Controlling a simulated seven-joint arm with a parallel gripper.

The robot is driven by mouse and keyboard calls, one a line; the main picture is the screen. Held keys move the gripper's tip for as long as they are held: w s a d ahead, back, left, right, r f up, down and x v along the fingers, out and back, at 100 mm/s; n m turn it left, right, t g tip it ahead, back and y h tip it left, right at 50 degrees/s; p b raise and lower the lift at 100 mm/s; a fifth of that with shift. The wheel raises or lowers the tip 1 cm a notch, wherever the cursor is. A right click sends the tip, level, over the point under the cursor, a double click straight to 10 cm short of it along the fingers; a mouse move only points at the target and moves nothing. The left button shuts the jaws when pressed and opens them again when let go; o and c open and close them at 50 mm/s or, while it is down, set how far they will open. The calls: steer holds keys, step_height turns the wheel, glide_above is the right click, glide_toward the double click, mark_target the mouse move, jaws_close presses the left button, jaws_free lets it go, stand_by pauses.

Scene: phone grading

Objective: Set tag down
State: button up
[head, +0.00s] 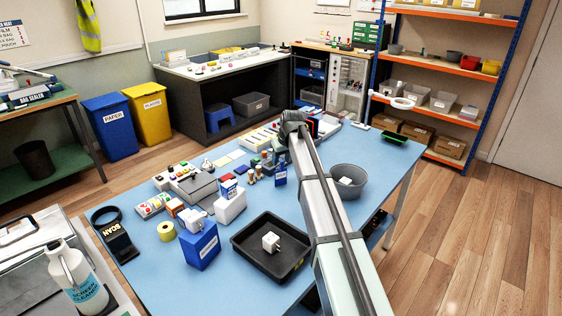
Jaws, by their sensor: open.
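I cannot single out a tag in the head view. Small upright blue-and-white pieces stand on the blue worktable (335,175): one (229,188) by a white block, another (280,174) beside my arm; I cannot tell whether either is a tag. My arm reaches from the lower right across the table to its far side. Its dark far end is over the back of the table, near a small dark-and-red item (311,128). My gripper's fingers are hidden, and so is anything at them.
A black tray (245,239) holds a white plug. A blue box (199,246) and yellow tape roll (166,231) stand left of it. A grey bowl (347,182) is right of my arm. Small goods crowd the left and middle; the table's right end is mostly clear.

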steer(key=v, duration=1)
steer(key=shift+r, duration=0.3)
steer(key=shift+s, duration=0.1)
